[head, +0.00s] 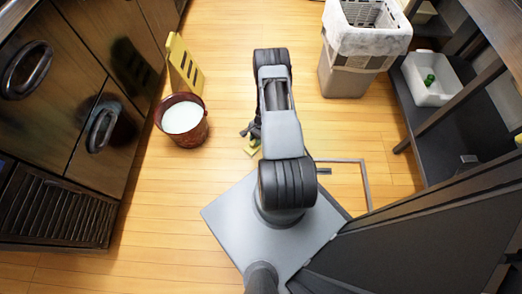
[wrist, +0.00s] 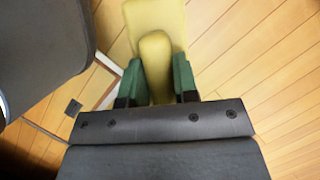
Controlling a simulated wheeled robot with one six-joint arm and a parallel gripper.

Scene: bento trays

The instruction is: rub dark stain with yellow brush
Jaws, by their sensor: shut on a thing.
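The yellow brush (wrist: 155,62) is in the wrist view, its rounded handle between the green fingers of my gripper (wrist: 157,80) and its wider, paler part beyond them over the wood floor. My gripper is shut on the handle. In the head view my arm covers most of the gripper (head: 252,132), and only a bit of the yellow brush (head: 251,148) shows low near the floor. I cannot tell whether the brush touches the floor. I cannot make out a dark stain in either view; the arm or brush may hide it.
A reddish bucket (head: 205,132) of white liquid and a yellow floor sign (head: 184,65) stand left of my arm. Dark cabinets (head: 75,90) line the left. A lined bin (head: 340,80) and a shelf with a white tub (head: 433,92) are on the right. Floor ahead is clear.

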